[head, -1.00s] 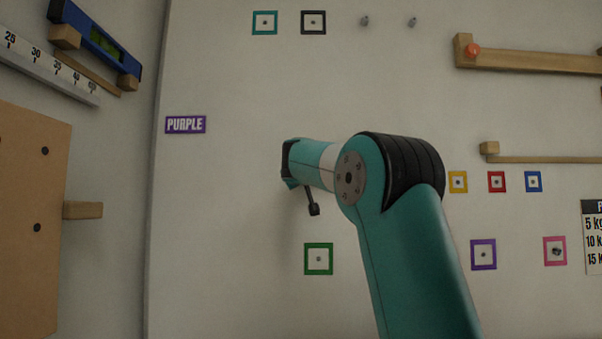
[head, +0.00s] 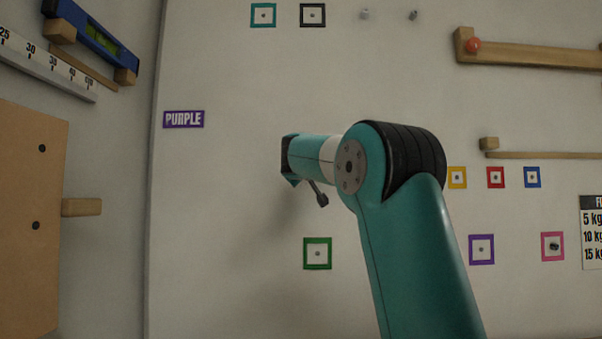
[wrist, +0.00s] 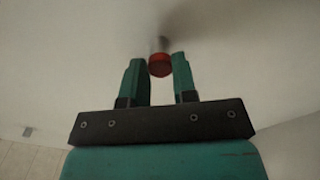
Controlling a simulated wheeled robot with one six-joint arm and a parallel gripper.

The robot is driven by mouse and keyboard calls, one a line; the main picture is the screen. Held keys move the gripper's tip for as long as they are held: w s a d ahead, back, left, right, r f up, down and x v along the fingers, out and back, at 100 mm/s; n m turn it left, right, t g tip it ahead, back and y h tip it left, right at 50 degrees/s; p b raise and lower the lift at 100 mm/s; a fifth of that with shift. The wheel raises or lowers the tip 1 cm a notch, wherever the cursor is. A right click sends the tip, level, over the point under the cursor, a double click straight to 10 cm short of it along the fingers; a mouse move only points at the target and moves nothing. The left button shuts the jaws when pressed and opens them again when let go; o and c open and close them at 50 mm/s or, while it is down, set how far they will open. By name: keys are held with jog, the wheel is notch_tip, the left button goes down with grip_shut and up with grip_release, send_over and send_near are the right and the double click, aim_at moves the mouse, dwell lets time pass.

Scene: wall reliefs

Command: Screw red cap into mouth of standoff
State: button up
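The red cap (wrist: 159,66) sits between the fingertips of my gripper (wrist: 161,63) in the wrist view. Both fingers lie close against its sides, and my gripper looks shut on it. A grey standoff (wrist: 160,43) juts from the wall just behind the cap, in line with it. I cannot tell how far the cap is in the mouth, which is hidden. In the head view my arm's wrist is left of centre in front of the wall; the fingers, cap and this standoff are hidden there.
Around the arm are a purple sign (head: 183,119), a green-framed fitting (head: 317,253), a purple-framed one (head: 481,249) and a pink-framed one (head: 552,246). A wooden ledge (head: 540,57) with a red ball (head: 473,45) is upper right. A brown board (head: 30,220) is at left.

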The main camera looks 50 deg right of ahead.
jog(key=o, duration=0.5)
jog(key=b+v, duration=0.5)
jog(key=v, duration=1.2)
jog(key=w+a+f+n+g+y+p, duration=0.1)
jog(key=w+a+f+n+y+p, duration=0.15)
jog(key=a+f+y, duration=0.65)
jog(key=w+a+f+n+y+p, duration=0.1)
jog(key=a+f+n+y, duration=0.25)
jog(key=a+f, duration=0.85)
jog(key=s+a+f+g+y, duration=0.1)
jog(key=s+a+f+g, duration=0.2)
jog(key=s+a+f, duration=0.2)
jog(key=s+a+f+n+g+y+p, duration=0.1)
jog(key=s+a+f+g, duration=0.3)
jog(key=s, duration=0.6)
jog(key=s+a+f+n+g+y+p, duration=0.1)
jog(key=s+a+f+g+y, duration=0.2)
jog(key=s+a+f, duration=0.3)
jog(key=shift+s+g+y, duration=0.25)
jog(key=shift+s+g, duration=0.05)
jog(key=shift+s, duration=0.4)
